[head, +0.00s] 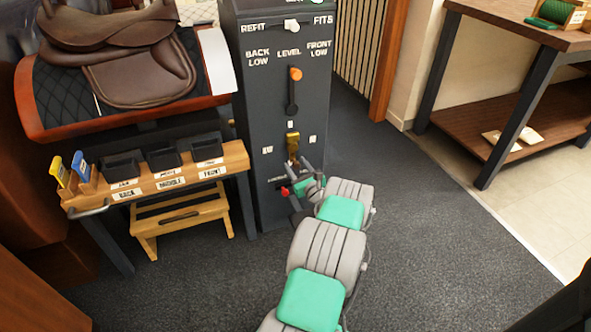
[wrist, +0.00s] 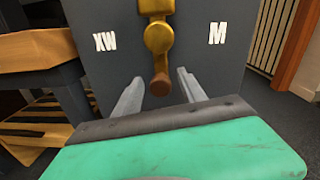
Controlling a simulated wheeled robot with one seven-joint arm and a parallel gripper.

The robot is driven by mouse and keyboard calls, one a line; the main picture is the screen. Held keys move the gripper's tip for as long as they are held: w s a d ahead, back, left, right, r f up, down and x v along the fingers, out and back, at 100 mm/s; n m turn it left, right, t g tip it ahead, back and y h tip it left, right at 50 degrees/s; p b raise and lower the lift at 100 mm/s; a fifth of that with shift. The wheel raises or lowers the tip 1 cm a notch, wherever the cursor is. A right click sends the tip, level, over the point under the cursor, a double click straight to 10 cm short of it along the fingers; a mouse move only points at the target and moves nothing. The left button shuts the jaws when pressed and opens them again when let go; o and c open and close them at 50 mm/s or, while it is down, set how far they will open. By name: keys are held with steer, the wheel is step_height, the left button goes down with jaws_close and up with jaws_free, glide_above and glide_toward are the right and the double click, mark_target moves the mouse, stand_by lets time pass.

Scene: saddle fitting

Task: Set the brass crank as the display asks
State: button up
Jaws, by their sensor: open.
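The brass crank (head: 292,143) is on the front of the dark grey column, below the LEVEL lever. In the wrist view the crank (wrist: 159,38) hangs downward, with a brown knob (wrist: 160,84) at its lower end. White letters XW (wrist: 105,42) stand left of it and M (wrist: 217,33) right of it. My gripper (head: 299,170) is at the column's front, just below the crank. In the wrist view its fingers stand open, one on each side of the knob, with gaps visible.
The column (head: 250,100) carries a REFIT/FITS switch (head: 291,25) and an orange-tipped LEVEL lever (head: 294,75). At left are a saddle (head: 130,50) on a stand, a wooden bench (head: 150,182) with black bins, and a step stool (head: 185,220). Open carpet lies right of my arm.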

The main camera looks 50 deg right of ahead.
steer(key=shift+w+d, duration=0.15)
steer(key=shift+w, duration=0.05)
steer(key=shift+c, duration=0.5)
jaws_close()
steer(key=shift+a, duration=0.2)
stand_by(0.6)
